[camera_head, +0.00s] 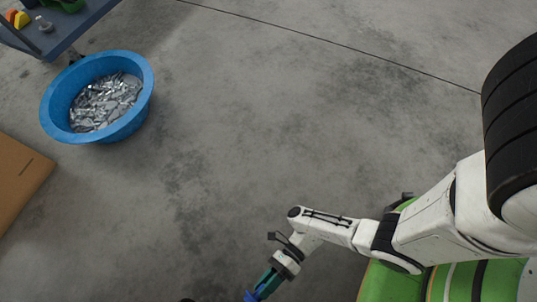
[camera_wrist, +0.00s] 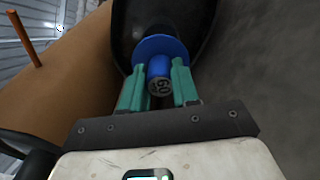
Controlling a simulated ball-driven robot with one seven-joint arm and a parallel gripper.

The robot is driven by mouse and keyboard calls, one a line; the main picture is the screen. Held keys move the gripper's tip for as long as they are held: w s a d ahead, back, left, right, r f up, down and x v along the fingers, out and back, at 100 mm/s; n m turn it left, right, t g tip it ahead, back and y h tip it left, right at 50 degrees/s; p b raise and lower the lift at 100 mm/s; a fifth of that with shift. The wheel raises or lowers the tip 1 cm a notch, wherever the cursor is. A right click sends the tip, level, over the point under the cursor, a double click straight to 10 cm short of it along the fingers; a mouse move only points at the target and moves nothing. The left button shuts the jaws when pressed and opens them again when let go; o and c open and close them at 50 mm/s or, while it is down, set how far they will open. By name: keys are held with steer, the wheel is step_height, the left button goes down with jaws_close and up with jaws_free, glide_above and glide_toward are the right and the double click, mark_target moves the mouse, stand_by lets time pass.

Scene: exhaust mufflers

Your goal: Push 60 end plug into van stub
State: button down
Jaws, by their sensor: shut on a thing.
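The blue end plug (camera_wrist: 160,62), with a round end face marked 60 and a wider blue flange, sits between the teal fingers of my gripper (camera_wrist: 158,88) in the wrist view. My gripper is shut on its narrow end. The flange faces away from me, toward a dark, rounded black shape (camera_wrist: 190,18). I cannot tell whether this is the van stub or whether the plug touches it. In the head view my gripper (camera_head: 262,286) is at the bottom edge, with a bit of the blue plug (camera_head: 249,297) showing. The van stub is not clearly seen there.
A blue tub (camera_head: 146,104) of metal scraps stands on the concrete floor at upper left, near a blue-grey table (camera_head: 62,33). A brown box (camera_head: 15,185) is at the left edge. The middle floor is clear. An orange rod (camera_wrist: 26,40) stands at left in the wrist view.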

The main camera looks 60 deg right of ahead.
mark_target(255, 298)
steer(key=shift+x, duration=2.1)
steer(key=shift+x, duration=1.5)
stand_by(0.3)
steer(key=c, duration=0.8)
jaws_free()
steer(key=p+v, duration=0.1)
steer(key=v, duration=0.9)
steer(key=shift+s+d+p, duration=0.15)
steer(key=shift+d+p, duration=0.25)
